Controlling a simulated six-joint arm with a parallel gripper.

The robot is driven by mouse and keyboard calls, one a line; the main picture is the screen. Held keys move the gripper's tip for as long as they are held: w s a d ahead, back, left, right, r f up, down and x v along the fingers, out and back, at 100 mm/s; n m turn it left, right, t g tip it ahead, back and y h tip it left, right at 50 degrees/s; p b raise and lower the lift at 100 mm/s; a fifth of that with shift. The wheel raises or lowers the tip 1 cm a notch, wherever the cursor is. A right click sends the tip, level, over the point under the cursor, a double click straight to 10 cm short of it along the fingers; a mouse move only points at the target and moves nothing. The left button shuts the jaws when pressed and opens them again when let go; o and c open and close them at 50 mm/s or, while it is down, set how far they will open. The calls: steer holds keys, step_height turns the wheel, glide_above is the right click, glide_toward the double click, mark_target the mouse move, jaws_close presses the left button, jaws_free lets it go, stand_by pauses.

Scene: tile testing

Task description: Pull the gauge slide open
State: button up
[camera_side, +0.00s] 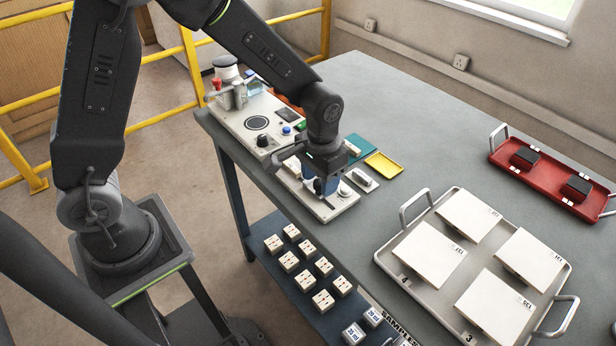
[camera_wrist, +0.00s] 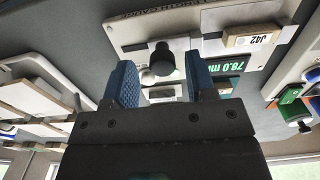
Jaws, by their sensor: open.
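The gauge (camera_wrist: 130,34) is a pale plate with metal parts, a green "78.0 m…" readout (camera_wrist: 220,65) and a dark round knob (camera_wrist: 162,60). In the side view the gauge plate (camera_side: 322,210) lies near the table's front left edge, partly hidden under my wrist. My gripper (camera_wrist: 161,72) is open, with one blue padded finger on each side of the knob in the picture. I cannot tell whether the fingers touch it or how deep they reach. In the side view my gripper (camera_side: 321,186) points down over the gauge.
A light block marked "JA2" (camera_wrist: 253,40) sits on the gauge. A control box (camera_side: 250,122) stands to the left; a yellow tray (camera_side: 384,165) and small grey part (camera_side: 361,179) are close on the right. A tile tray (camera_side: 401,256) and red tray (camera_side: 549,192) lie farther right.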

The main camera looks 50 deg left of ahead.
mark_target(319, 183)
steer(key=shift+r, duration=2.95)
steer(key=shift+r, duration=0.1)
steer(key=s+a+r+t, duration=0.2)
steer(key=s+a+r, duration=0.1)
steer(key=s+r, duration=0.3)
steer(key=s+a+r+t, duration=0.3)
steer(key=s+r, duration=0.4)
steer(key=s, duration=0.3)
steer(key=shift+s+t, duration=0.3)
steer(key=shift+s, duration=0.05)
